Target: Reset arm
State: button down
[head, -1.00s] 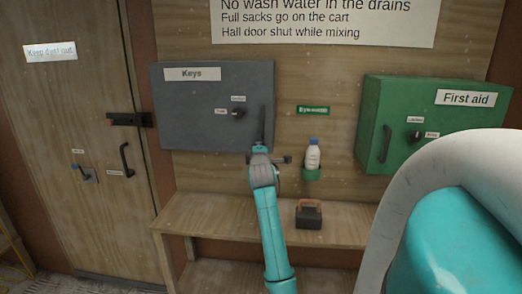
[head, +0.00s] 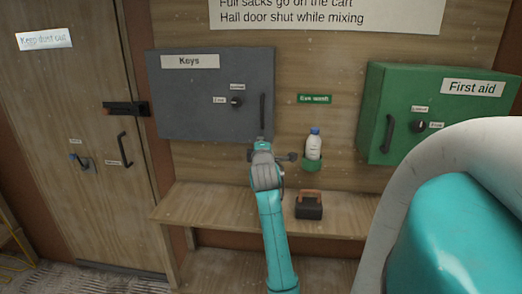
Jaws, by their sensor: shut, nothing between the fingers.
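My arm rises from the bottom centre, with its teal link and grey wrist in the head view. My gripper (head: 261,146) is at its far end, small and partly hidden by the wrist. It is shut and empty, just below the lower right corner of the grey Keys cabinet (head: 200,112). The cabinet's dark upright handle (head: 263,111) shows just above the gripper, and its door looks shut.
A white bottle (head: 314,145) in a green holder is right of the wrist. A dark box with a brown handle (head: 309,206) stands on the wooden bench (head: 345,215). The green First aid cabinet (head: 400,85) is at right, a wooden door (head: 65,130) at left.

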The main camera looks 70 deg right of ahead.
jog(key=v, duration=0.6)
jog(key=shift+a, duration=0.4)
